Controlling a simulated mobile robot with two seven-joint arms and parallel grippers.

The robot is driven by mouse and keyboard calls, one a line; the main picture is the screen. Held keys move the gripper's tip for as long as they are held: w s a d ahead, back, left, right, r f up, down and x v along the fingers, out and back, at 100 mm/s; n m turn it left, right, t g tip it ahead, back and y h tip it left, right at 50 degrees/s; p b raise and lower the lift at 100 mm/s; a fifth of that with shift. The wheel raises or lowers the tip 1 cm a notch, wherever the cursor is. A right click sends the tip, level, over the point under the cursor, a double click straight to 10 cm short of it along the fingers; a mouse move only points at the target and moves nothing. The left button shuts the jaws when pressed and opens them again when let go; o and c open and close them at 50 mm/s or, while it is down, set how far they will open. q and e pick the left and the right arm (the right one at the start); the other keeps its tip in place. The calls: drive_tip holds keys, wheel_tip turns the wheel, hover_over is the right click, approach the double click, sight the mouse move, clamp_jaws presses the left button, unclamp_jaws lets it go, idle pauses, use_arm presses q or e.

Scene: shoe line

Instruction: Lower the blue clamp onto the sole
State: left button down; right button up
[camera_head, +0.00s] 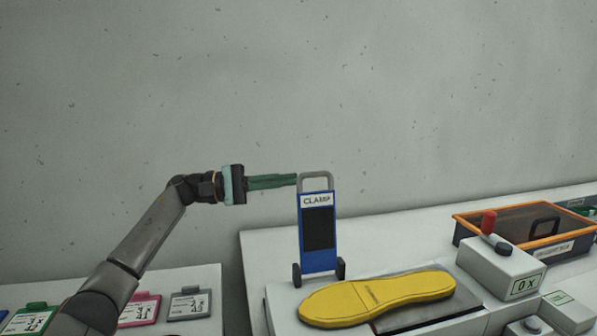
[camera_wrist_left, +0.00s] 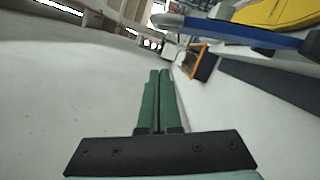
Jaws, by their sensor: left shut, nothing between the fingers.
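The blue clamp (camera_head: 319,256) stands upright at the left end of the yellow sole (camera_head: 378,297), with a grey handle loop (camera_head: 315,175) on top. The sole lies on a dark plate on the white bench. My left gripper (camera_head: 294,180) comes in from the left, level with the handle, its green fingers shut and empty. Its tips meet the handle's left side in the head view; I cannot tell if they touch. In the left wrist view the green fingers (camera_wrist_left: 159,75) are together, and the clamp's blue edge (camera_wrist_left: 240,33) and the sole (camera_wrist_left: 275,12) show at the upper right.
A white box with a red-knobbed lever (camera_head: 489,222) and a "0 x" label stands right of the sole. An orange-rimmed bin (camera_head: 467,219) is behind it. A side table with a pink clipboard (camera_head: 140,309) and others is at the lower left. A gap separates table and bench.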

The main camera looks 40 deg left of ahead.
sight(300, 178)
use_arm(q)
drive_tip(key=d, duration=0.1)
drive_tip(key=d+r, duration=0.1)
drive_tip(key=d, duration=0.1)
drive_tip(key=s+d+r, duration=0.1)
drive_tip(key=shift+d+p, duration=0.25)
drive_tip(key=shift+p, duration=0.05)
use_arm(e)
drive_tip(key=shift+w+d+r, duration=0.1)
drive_tip(key=shift+r, duration=0.35)
drive_tip(key=shift+s+f, duration=0.15)
drive_tip(key=shift+s, duration=0.05)
use_arm(q)
drive_tip(key=shift+d, duration=0.15)
use_arm(e)
drive_tip(key=shift+f, duration=0.1)
